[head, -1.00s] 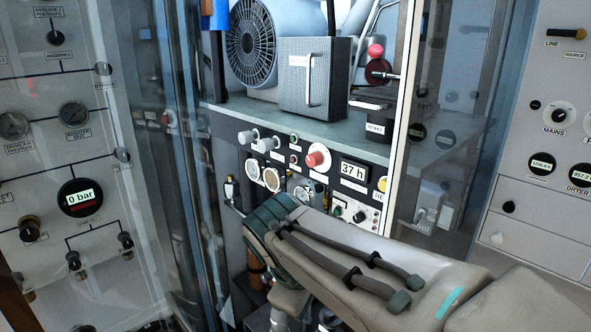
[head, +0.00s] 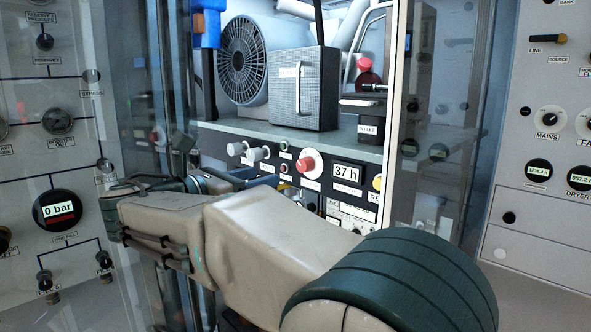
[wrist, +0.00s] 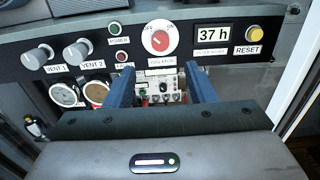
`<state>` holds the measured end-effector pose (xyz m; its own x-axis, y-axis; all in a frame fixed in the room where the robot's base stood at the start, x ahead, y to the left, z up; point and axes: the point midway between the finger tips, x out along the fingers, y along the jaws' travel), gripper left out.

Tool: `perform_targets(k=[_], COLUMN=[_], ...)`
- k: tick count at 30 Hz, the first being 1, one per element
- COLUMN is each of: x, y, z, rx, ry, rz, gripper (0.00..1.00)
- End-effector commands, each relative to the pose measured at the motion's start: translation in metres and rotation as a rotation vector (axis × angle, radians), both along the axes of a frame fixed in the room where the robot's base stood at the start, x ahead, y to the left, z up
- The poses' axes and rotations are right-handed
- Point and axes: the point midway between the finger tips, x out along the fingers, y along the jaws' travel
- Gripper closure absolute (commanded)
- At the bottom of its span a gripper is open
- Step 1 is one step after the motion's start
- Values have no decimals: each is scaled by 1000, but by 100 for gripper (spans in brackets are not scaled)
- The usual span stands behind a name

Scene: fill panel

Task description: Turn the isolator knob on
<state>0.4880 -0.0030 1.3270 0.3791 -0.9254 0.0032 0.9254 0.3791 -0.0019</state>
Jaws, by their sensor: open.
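The isolator knob (wrist: 160,41) is a red knob on a round white plate marked OFF at upper left and ON at upper right. A small light mark on it seems to lean towards OFF. It also shows in the head view (head: 304,165), red and unobstructed. My gripper (wrist: 158,69) is open, with its two blue fingers apart and nothing between them. In the wrist view the fingertips lie just below the knob, to either side of its label. In the head view my gripper (head: 265,181) is partly hidden by my arm, left of and below the knob.
On the same panel are vent knobs (wrist: 76,53), small green and red buttons, an hours display (wrist: 212,34) reading 37 h, and a yellow reset button (wrist: 253,34). Gauges sit lower left. Glass cabinet edges (head: 399,140) stand close by. A shelf with a fan is above.

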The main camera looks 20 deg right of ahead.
Motion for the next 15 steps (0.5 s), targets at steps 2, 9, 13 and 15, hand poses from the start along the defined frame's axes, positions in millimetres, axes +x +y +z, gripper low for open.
perform_targets(k=[2,9,13,15], x=[6,26,34,38], y=[-17,-65,-85,-92], z=[1,1,1,1], rx=[0,1,1,1], ry=[0,0,-1,-1], rz=[-5,-4,-3,-2], gripper=[50,50,50,50])
